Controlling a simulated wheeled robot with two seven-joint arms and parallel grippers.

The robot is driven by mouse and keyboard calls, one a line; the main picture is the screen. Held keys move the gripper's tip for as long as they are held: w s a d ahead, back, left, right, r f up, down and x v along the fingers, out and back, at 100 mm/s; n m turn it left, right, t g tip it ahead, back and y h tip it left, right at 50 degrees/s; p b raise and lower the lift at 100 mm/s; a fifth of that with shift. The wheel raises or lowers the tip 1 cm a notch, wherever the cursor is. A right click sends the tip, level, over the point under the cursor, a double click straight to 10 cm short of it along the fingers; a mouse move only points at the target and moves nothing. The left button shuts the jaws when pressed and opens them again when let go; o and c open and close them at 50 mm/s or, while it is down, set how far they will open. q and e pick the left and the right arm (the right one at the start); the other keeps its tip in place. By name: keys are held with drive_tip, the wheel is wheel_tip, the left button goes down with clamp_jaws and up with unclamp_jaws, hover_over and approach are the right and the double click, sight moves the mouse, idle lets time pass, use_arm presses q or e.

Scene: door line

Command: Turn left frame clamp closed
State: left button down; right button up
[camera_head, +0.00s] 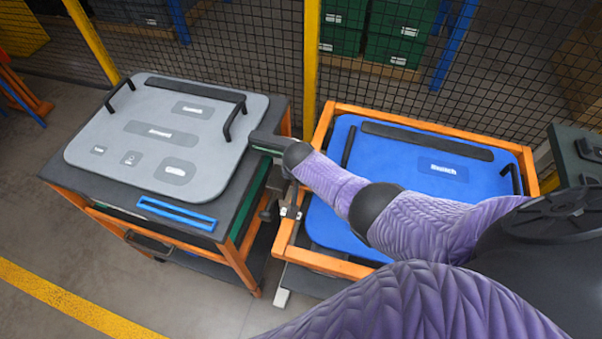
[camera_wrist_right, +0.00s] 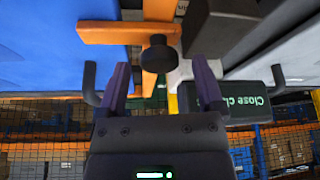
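In the right wrist view, the left frame clamp shows a black round knob (camera_wrist_right: 158,53) beside an orange bar (camera_wrist_right: 115,33). A pale metal bracket (camera_wrist_right: 180,75) sits behind it. My right gripper (camera_wrist_right: 161,80) is open and empty, its two purple fingers apart on either side below the knob, not visibly touching it. In the head view, my right gripper (camera_head: 268,145) is at the left side of the orange frame (camera_head: 320,262), in the gap beside the grey-topped cart. The fingertips are hidden there. A metal bracket (camera_head: 291,211) shows below my arm. My left gripper is out of view.
A blue panel (camera_head: 420,165) lies in the orange frame, partly behind my right arm. The cart (camera_head: 195,232) carries a grey panel (camera_head: 160,130) with black handles. A dark sign (camera_wrist_right: 250,97) reads "Close cl…". Mesh fencing (camera_head: 270,60) stands behind. Floor at front left is clear.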

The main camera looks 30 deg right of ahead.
drive_tip(key=p+v, duration=0.7)
drive_tip(key=v, duration=0.3)
